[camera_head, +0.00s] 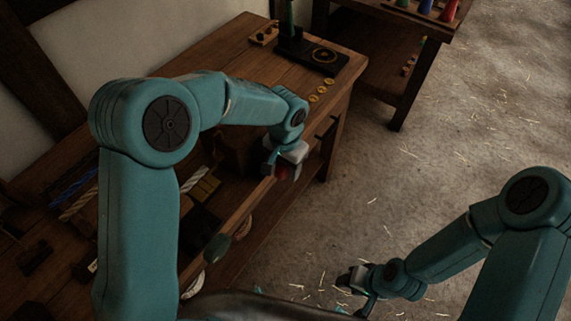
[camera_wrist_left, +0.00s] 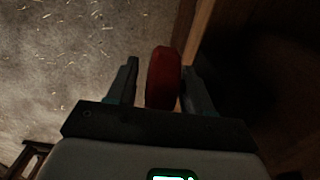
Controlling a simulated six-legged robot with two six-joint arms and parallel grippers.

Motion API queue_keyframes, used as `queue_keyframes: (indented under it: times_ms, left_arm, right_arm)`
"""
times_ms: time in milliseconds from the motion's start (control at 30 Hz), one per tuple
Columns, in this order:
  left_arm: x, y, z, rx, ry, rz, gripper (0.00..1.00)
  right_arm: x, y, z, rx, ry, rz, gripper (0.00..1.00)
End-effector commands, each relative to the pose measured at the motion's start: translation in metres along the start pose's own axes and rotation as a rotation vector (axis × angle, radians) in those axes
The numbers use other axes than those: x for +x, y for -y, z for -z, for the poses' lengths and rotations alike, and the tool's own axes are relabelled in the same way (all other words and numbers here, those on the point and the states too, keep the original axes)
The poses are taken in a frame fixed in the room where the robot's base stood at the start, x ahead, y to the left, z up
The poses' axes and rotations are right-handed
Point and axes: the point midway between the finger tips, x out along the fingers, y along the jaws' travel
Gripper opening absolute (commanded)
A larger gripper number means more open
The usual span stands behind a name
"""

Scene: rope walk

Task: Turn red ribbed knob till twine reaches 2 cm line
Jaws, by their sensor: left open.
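The red knob (camera_wrist_left: 163,78) stands between the two fingers of my left gripper (camera_wrist_left: 158,84) in the left wrist view. The fingers are open, with a gap on the left side of the knob and the right finger close beside it. In the head view a bit of the red knob (camera_head: 283,173) shows under my left gripper (camera_head: 281,165), at the front side of the wooden bench. Its ribs are too dark to make out. I cannot make out the twine's end or the 2 cm line. My right gripper (camera_head: 354,280) is over the floor, its jaws unclear.
The wooden bench (camera_head: 225,58) runs along the wall, with a black base (camera_head: 310,55) and several yellow discs (camera_head: 322,90) on top. Another table (camera_head: 400,62) with coloured cones stands at the back. The straw-strewn floor (camera_head: 440,130) is open on the right.

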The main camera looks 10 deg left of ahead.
Motion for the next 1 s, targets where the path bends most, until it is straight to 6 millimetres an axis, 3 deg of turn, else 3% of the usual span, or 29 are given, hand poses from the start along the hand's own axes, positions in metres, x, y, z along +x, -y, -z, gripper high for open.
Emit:
queue_keyframes:
  times_ms: [233,267,400,667,1000]
  left_arm:
    - [0.001,0.0,0.001,0.0,-0.001,0.0,0.51]
    - [0.001,0.0,0.001,0.0,-0.001,0.0,0.45]
    - [0.001,0.0,0.001,0.0,-0.001,0.0,0.0]
    - [0.0,0.0,0.002,0.0,0.015,0.0,0.0]
    - [-0.002,-0.001,0.002,0.0,0.198,-0.001,0.0]
  right_arm:
    - [0.0,0.0,0.0,0.0,0.0,0.0,0.43]
    - [0.0,0.0,0.0,0.0,0.0,0.0,0.43]
    - [0.0,0.0,0.0,0.0,0.0,0.0,0.43]
    - [-0.004,0.001,0.0,0.0,0.0,0.0,0.43]
    - [-0.029,0.01,-0.001,0.0,0.0,0.0,0.43]
